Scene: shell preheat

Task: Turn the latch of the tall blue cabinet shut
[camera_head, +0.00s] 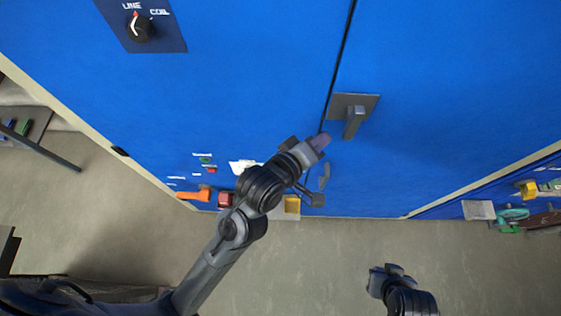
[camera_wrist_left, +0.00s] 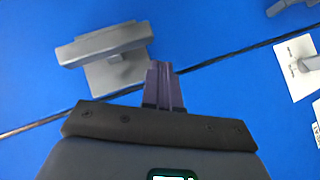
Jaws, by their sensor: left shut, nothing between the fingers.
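The tall blue cabinet (camera_head: 250,80) fills most of the head view, with a dark seam between its doors. Its grey latch (camera_head: 353,122) sits on a square plate just right of the seam. In the wrist view the latch handle (camera_wrist_left: 105,43) lies roughly parallel to the seam, at upper left. My left gripper (camera_head: 320,141) is shut and empty, below and left of the latch in the head view. Its purple fingertips (camera_wrist_left: 163,84) show close to the seam and apart from the handle. My right gripper (camera_head: 388,274) is low at right, away from the latch; its fingers are unclear.
A LINE/COIL selector knob (camera_head: 140,27) is at upper left. Small buttons (camera_head: 205,160), an orange handle (camera_head: 193,194) and a yellow part (camera_head: 292,204) lie along the cabinet's lower part. The wrist view shows a white plate (camera_wrist_left: 292,75) at right. Floor below is mostly clear.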

